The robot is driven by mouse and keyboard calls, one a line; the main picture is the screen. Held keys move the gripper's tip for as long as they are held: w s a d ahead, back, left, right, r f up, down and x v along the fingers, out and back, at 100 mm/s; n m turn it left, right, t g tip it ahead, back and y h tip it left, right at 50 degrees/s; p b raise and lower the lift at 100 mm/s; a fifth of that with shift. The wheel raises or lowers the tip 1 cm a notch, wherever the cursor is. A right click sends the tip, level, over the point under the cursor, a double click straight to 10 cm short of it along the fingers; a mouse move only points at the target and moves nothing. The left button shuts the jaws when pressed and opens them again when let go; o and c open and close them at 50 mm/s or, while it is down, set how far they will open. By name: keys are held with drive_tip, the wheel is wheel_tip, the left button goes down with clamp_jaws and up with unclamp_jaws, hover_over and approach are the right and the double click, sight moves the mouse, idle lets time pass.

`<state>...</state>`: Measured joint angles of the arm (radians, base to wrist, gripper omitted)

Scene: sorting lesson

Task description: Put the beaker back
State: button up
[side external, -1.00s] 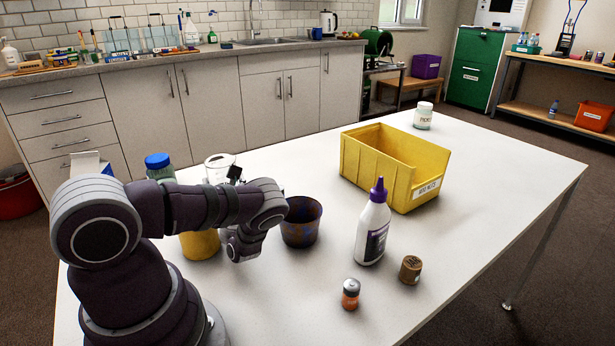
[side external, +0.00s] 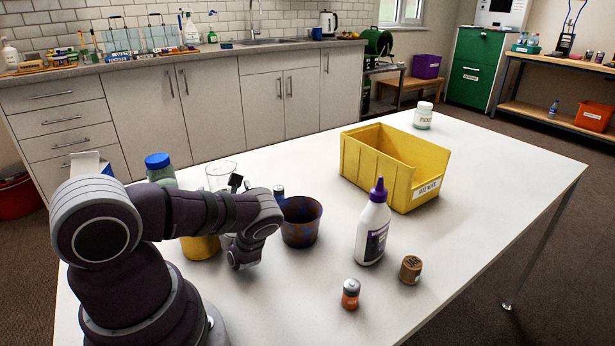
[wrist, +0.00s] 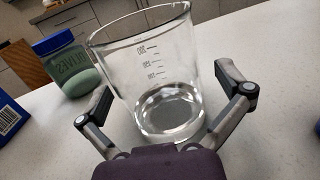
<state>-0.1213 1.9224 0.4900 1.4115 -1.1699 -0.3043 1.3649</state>
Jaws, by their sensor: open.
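The clear glass beaker (wrist: 150,75) with printed graduations fills the middle of the wrist view. In the side view the beaker (side external: 221,172) shows only partly behind my arm, near the far left of the white table. My gripper (wrist: 163,85) is open, with one finger on each side of the beaker and a visible gap on the right. The beaker looks upright on the table, though its base is partly hidden in the side view. My fingers are mostly hidden behind my wrist there.
A blue-lidded jar (wrist: 68,62) stands left of the beaker. A yellow container (side external: 201,246) and a dark patterned pot (side external: 301,228) are close to my wrist. A yellow bin (side external: 380,168), glue bottle (side external: 373,228), battery (side external: 350,294) and cork (side external: 410,269) stand farther right. The front right table is clear.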

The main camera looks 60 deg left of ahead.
sight(222, 170)
drive_tip(key=shift+r, duration=0.15)
drive_tip(key=v, duration=0.3)
wheel_tip(222, 170, up, 7)
idle(0.3)
